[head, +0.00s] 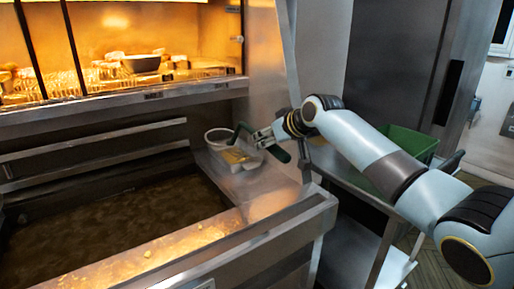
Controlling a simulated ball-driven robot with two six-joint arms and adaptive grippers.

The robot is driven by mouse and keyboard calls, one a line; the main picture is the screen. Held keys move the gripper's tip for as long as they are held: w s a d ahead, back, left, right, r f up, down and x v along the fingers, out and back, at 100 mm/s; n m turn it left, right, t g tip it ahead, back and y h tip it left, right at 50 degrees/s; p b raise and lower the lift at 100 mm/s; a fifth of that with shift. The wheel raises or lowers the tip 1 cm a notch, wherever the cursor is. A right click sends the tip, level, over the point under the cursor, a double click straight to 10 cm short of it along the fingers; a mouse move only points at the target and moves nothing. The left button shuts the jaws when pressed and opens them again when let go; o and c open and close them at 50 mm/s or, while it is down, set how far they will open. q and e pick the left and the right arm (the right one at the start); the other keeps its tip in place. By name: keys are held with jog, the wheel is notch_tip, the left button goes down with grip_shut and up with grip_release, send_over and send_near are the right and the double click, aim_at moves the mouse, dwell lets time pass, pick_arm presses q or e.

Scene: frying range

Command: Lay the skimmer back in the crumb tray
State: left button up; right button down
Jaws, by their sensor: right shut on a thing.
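My right gripper (263,138) is shut on a green bar-shaped handle (279,153), which I take to be the skimmer's. The handle runs to both sides of the jaws, with a bent green end to their left. The gripper is at the back right corner of the fryer, above a small pale tray (247,163) with something yellow in it. A round white container (218,136) stands beside that tray. I cannot tell the skimmer's head apart from these things. Which surface is the crumb tray is unclear. My left gripper is not in view.
A wide vat (110,215) of dark brown liquid fills the left. Its front ledge (150,262) is strewn with crumbs. A lit warming shelf (110,98) with food hangs above. A steel side panel (265,75) rises behind the gripper. A green bin (408,143) stands at right.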

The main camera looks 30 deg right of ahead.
jog(key=d+f+b, duration=0.4)
jog(key=f+b, duration=0.2)
jog(key=f, duration=0.1)
jog(key=shift+w+d+b, duration=0.25)
jog(key=shift+d+b, duration=0.05)
dwell(0.4)
jog(key=c, duration=0.8)
grip_release()
jog(key=shift+c, duration=0.2)
notch_tip(320, 180, up, 6)
jog(key=p, duration=0.5)
jog(key=shift+p, duration=0.4)
